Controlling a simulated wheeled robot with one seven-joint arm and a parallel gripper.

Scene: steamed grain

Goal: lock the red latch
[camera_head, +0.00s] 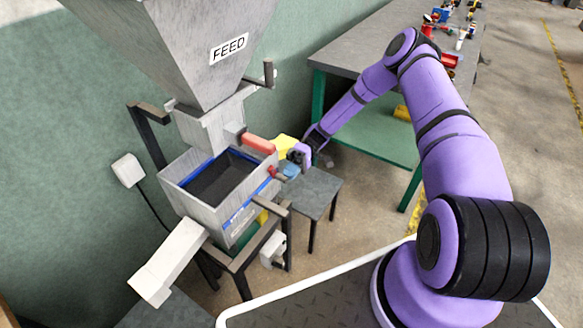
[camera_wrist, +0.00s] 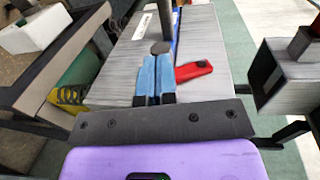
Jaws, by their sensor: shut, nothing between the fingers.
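The red latch (camera_wrist: 195,70) is a short flat red piece on the grey metal wall of the machine (camera_wrist: 205,30), just right of my fingers in the wrist view. A small red part beside my fingertips in the head view (camera_head: 271,170) appears to be the same latch. My gripper (camera_wrist: 155,60) has blue fingers, shut together and empty. In the head view my gripper (camera_head: 291,170) is at the machine's right side.
A larger red handle (camera_head: 258,144) sticks out below the FEED hopper (camera_head: 215,50). The machine's open bin (camera_head: 190,180) stands left of my gripper. A small grey table (camera_head: 315,190) is close behind, and a workbench (camera_head: 350,55) stands at the back.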

